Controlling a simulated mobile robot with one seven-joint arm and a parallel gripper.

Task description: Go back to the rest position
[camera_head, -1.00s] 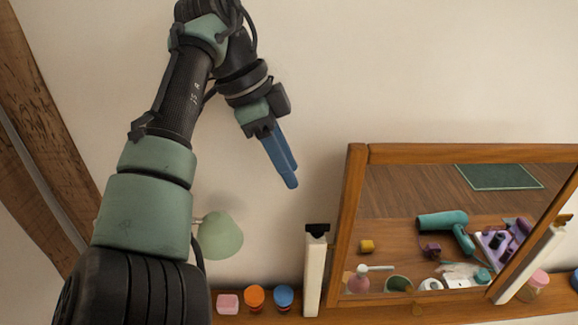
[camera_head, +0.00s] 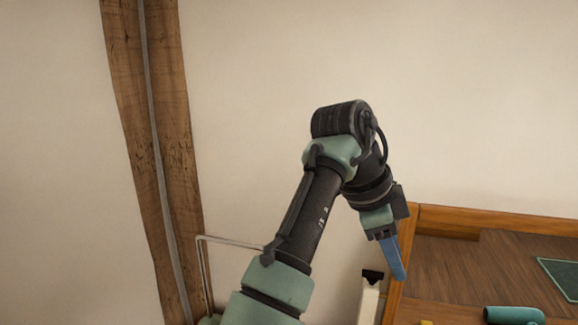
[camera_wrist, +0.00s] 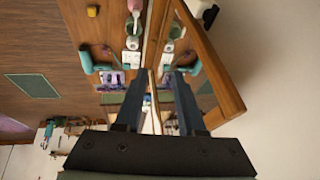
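My gripper (camera_head: 401,268) hangs from my bent arm in front of the pale wall, its blue fingers pointing down beside the left edge of the mirror. In the wrist view my gripper (camera_wrist: 159,75) has its two fingers apart, with a gap between them and nothing held. The wooden-framed mirror (camera_head: 462,219) is at the lower right of the head view. It also shows at the right of the wrist view, where its frame (camera_wrist: 212,62) runs close past the right finger.
A wooden dresser top (camera_wrist: 108,22) bears a teal hair dryer (camera_wrist: 88,62) and a pink bottle (camera_wrist: 134,8). A green rug (camera_wrist: 33,86) lies on the floor. A timber post (camera_head: 165,160) stands at the left; the wall between is bare.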

